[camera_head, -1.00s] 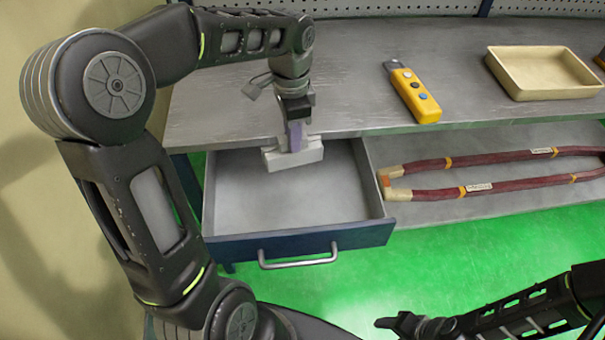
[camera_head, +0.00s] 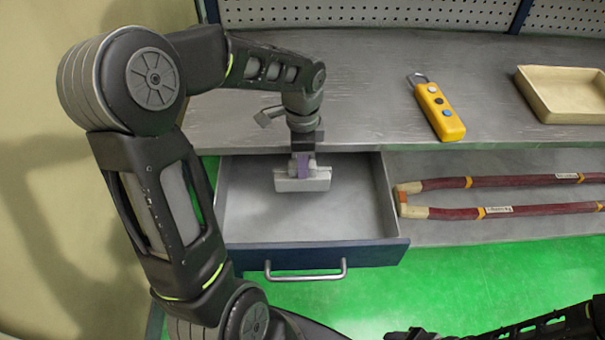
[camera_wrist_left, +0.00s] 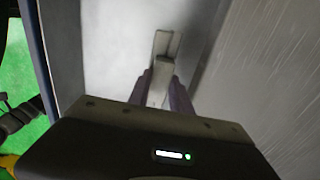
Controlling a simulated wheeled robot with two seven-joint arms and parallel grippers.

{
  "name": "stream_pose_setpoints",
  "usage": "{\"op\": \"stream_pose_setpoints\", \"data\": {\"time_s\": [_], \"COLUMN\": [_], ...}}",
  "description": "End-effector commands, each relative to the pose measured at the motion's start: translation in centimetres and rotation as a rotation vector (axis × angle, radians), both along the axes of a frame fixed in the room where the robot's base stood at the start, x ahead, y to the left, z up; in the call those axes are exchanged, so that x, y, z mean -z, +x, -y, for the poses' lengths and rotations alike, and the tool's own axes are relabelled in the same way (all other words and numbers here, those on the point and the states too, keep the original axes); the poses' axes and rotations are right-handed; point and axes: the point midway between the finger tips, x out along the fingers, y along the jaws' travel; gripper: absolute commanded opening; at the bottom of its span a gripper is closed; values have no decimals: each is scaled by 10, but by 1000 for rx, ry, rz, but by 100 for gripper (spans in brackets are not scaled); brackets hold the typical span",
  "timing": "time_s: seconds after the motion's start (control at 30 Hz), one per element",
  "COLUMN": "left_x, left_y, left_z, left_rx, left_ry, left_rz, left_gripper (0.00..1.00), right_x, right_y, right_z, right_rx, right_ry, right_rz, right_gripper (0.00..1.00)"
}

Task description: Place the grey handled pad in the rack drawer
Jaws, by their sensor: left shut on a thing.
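The grey handled pad (camera_head: 303,183) hangs level over the open rack drawer (camera_head: 240,215), near its back. I cannot tell whether it touches the drawer floor. My left gripper (camera_head: 303,166) points down and is shut on the pad's handle. In the left wrist view the pad (camera_wrist_left: 167,45) shows beyond the fingers of the left gripper (camera_wrist_left: 160,92), with the pale drawer floor behind it. The drawer is pulled out and otherwise empty, with a metal handle (camera_head: 306,276) on its blue front. My right gripper (camera_head: 408,335) shows only partly at the bottom edge.
The grey bench top lies above the drawer, with a yellow handheld device (camera_head: 439,110) and a beige tray (camera_head: 565,92) on it. A pegboard (camera_head: 370,14) stands behind.

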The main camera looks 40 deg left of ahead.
Motion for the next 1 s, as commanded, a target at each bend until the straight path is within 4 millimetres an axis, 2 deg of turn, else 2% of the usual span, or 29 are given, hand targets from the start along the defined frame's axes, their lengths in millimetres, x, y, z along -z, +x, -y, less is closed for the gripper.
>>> {"op": "stream_pose_setpoints", "data": {"time_s": [0.33, 0.63, 1.0], "left_x": [3, 37, 42], "left_y": [1, 0, 1], "left_z": [0, 0, 0], "left_rx": [0, 0, 0], "left_ry": [0, 0, 0], "left_rz": [2, 0, 3], "left_gripper": [0, 0, 0], "right_x": [0, 0, 2], "right_y": [0, 0, 0], "right_z": [0, 0, 0], "right_rx": [0, 0, 0], "right_ry": [0, 0, 0], "right_rz": [0, 0, 0], "right_gripper": [59, 59, 59]}}
